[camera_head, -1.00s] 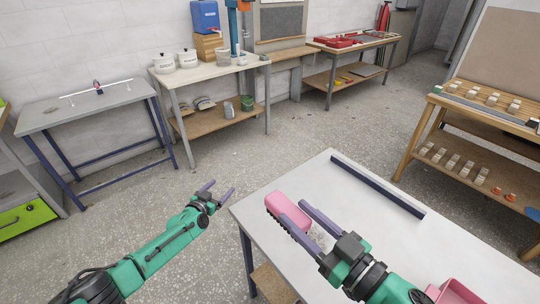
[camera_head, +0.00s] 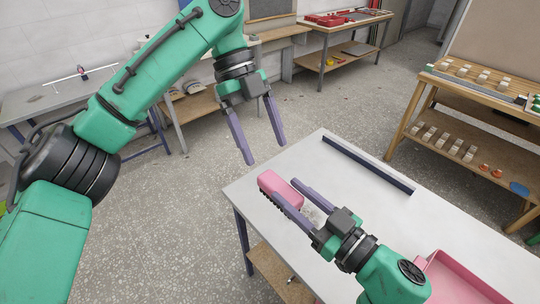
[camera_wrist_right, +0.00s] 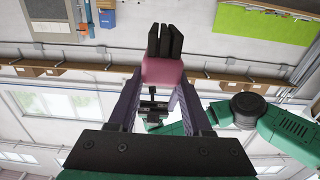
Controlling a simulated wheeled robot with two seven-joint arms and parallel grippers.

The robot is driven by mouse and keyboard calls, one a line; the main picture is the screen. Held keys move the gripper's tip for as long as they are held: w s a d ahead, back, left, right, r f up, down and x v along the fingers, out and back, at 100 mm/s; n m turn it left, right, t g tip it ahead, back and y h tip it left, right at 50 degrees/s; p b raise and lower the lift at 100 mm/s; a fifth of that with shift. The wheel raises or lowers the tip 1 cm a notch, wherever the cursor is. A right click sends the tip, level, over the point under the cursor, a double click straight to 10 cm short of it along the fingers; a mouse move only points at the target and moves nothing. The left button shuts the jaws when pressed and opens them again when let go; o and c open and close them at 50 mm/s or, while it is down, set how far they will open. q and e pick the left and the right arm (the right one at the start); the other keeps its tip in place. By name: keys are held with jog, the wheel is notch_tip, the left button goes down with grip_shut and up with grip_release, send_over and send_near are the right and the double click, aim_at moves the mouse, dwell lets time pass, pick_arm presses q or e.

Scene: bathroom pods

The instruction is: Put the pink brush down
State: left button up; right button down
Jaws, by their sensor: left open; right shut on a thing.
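The pink brush (camera_head: 280,186) has a pink block body and dark bristles, which show along its left lower edge in the head view. My right gripper (camera_head: 287,190) is shut on it, over the far left corner of the white table (camera_head: 350,215). I cannot tell whether the brush touches the tabletop. In the right wrist view the pink brush (camera_wrist_right: 163,70) sits between the two fingertips with its black bristles pointing up in the picture. My left gripper (camera_head: 265,152) is open and empty, fingers pointing down, raised beyond the table's far left corner.
A dark bar (camera_head: 367,164) lies along the table's far edge. A pink tray (camera_head: 470,280) stands at the table's right front. The middle of the tabletop is clear. A wooden rack (camera_head: 470,105) with small blocks stands at the right.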

aim_at(278, 182)
pick_arm(q)
jog(key=x, duration=1.1)
jog(key=shift+f, duration=0.15)
pick_arm(e)
jog(key=shift+w, duration=0.1)
pick_arm(q)
jog(key=shift+w, duration=0.1)
jog(key=shift+c, duration=0.3)
grip_shut()
pick_arm(e)
jog(key=shift+a, duration=0.1)
jog(key=shift+c, duration=1.3)
grip_release()
